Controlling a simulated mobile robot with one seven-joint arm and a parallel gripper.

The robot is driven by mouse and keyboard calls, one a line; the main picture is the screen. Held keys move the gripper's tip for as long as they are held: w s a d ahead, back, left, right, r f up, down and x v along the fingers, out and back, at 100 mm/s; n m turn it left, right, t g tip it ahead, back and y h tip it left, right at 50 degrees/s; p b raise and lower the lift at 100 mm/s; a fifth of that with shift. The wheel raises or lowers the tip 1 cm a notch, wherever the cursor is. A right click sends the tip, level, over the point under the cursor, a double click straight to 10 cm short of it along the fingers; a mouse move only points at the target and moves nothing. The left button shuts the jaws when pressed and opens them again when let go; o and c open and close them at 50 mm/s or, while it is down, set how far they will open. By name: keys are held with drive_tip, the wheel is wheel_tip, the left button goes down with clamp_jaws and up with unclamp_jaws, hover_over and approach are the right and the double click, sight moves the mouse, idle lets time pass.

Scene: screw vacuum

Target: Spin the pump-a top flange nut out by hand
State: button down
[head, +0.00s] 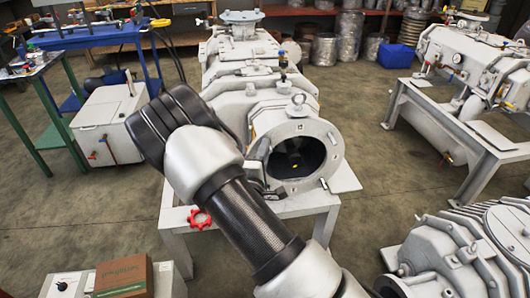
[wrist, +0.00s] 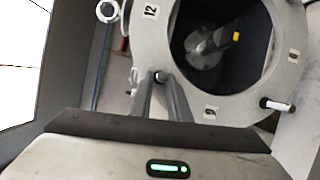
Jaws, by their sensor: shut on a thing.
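Pump-a's round grey flange (head: 330,153) stands upright with an open dark bore. It also shows large in the wrist view (wrist: 188,78), with number labels on its face. My gripper (wrist: 160,82) reaches the flange rim between two of the labels. Its fingers are closed on a small flange nut (wrist: 160,76) at the rim, mostly covered by the fingertips. A pale stud (wrist: 278,104) sticks out of the rim at the right, and another pale round end (wrist: 108,11) shows at the upper left. In the head view my arm hides most of the gripper.
A grey part with a yellow tip (wrist: 235,37) shows inside the bore. A red handwheel (head: 200,218) sits on the pump's stand at the front left. A cardboard box (head: 124,276) is at the lower left, and more pumps (head: 475,62) stand at the right. Floor between them is clear.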

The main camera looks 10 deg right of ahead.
drive_tip(key=n+t+y+b, duration=0.1)
drive_tip(key=n, duration=0.4)
drive_tip(key=n+t+y+b, duration=0.1)
drive_tip(key=n+t, duration=0.1)
drive_tip(key=n, duration=0.3)
drive_tip(key=f+n+t+y+b, duration=0.1)
drive_tip(key=n+t, duration=0.1)
drive_tip(key=n, duration=0.3)
drive_tip(key=shift+w+d+y, duration=0.1)
drive_tip(key=shift+d+y, duration=0.3)
drive_tip(key=n+y, duration=0.1)
drive_tip(key=n, duration=0.2)
drive_tip(key=n+y, duration=0.1)
drive_tip(key=n, duration=0.1)
drive_tip(key=n+y, duration=0.2)
drive_tip(key=n, duration=0.1)
drive_tip(key=shift+d+n+t, duration=0.3)
drive_tip(key=shift+d+r+n+g+y, duration=0.1)
drive_tip(key=shift+n+g+y, duration=0.15)
drive_tip(key=shift+n+y, duration=1)
drive_tip(key=shift+d+n+g+y, duration=0.1)
drive_tip(key=shift+n+g+y, duration=0.3)
drive_tip(key=shift+n, duration=1.45)
drive_tip(key=c, duration=1.7)
unclamp_jaws()
drive_tip(key=shift+o, duration=0.2)
drive_tip(key=shift+d, duration=0.1)
